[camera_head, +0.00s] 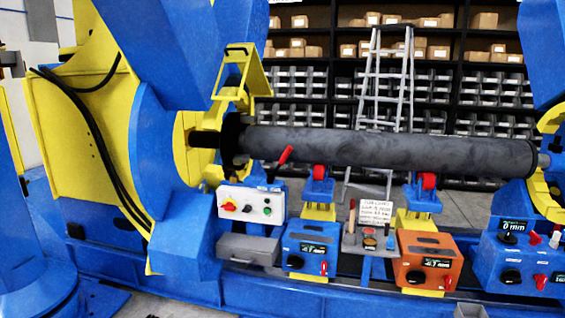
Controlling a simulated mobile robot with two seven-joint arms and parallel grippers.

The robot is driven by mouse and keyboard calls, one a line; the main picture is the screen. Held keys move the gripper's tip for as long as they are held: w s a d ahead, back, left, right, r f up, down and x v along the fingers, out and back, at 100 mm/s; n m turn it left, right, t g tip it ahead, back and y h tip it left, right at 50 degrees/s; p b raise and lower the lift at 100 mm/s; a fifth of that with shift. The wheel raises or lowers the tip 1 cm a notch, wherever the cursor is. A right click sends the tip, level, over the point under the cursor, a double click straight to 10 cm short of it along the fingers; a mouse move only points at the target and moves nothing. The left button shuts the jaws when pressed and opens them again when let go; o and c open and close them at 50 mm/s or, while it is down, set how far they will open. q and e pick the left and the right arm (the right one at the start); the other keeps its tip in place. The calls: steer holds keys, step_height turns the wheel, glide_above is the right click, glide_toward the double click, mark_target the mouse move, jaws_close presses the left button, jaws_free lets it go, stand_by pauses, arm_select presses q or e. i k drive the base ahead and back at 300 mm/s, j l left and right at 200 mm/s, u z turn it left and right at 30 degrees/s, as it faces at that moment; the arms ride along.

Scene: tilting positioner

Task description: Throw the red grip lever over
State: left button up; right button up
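Smaller red levers show on the blue box (306,250), on the orange box (430,258) and on the blue box at the far right (508,262). Neither of my grippers is in view, and nothing touches the red grip.
The roller lies across between the yellow and blue headstock (160,130) and a yellow holder (550,190) at right. Two red-wheeled supports (319,173) (428,181) stand under it. A ladder (385,85) and shelves of bins (300,95) are behind.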

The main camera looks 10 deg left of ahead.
mark_target(282, 162)
steer(key=i+l, duration=0.15)
steer(key=i, duration=0.45)
steer(key=i+l, duration=0.1)
steer(key=i, duration=0.45)
steer(key=i+l+u, duration=0.1)
steer(key=i, duration=0.5)
steer(key=i+l, duration=0.2)
steer(key=i, duration=0.4)
steer(key=i+l, duration=0.15)
steer(key=i, duration=0.45)
